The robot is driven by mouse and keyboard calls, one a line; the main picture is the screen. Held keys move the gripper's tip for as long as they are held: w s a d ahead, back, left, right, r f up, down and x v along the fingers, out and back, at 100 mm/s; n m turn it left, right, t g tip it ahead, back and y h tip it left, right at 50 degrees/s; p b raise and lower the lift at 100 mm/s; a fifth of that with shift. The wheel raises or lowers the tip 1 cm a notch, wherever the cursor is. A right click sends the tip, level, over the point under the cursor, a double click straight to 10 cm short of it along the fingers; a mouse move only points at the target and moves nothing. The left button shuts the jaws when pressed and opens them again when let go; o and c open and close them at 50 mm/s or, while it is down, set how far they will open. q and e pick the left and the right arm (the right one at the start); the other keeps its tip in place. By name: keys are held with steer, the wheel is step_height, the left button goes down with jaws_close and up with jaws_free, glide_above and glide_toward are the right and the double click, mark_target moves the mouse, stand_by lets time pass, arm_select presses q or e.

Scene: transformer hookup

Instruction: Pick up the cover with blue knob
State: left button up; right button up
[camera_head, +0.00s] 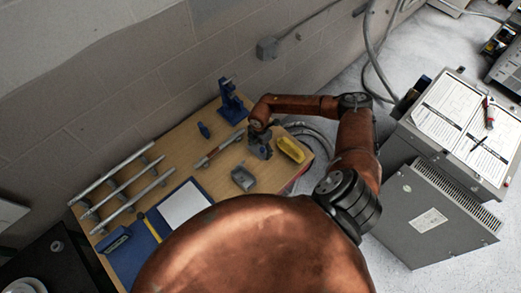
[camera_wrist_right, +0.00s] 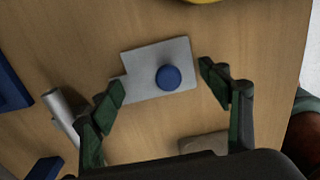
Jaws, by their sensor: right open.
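The cover is a thin light-grey metal plate (camera_wrist_right: 138,62) with a notched corner and a round blue knob (camera_wrist_right: 168,78), lying flat on the wooden table in the right wrist view. My right gripper (camera_wrist_right: 162,80) is open and empty above it, its green-padded fingertips to the left and right of the knob and apart from it. In the head view my right gripper (camera_head: 261,150) hangs low over the table, and the cover is mostly hidden by it. My left gripper is not in view.
A yellow object (camera_head: 291,149) lies to the right of the gripper and a grey tray (camera_head: 243,179) in front. A blue stand (camera_head: 232,102) is behind. Metal rods (camera_head: 125,187) and a blue clipboard lie at left. Grey cabinets stand at right.

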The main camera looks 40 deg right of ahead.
steer(key=shift+s+a, duration=0.1)
steer(key=shift+s, duration=0.15)
jaws_close()
stand_by(0.7)
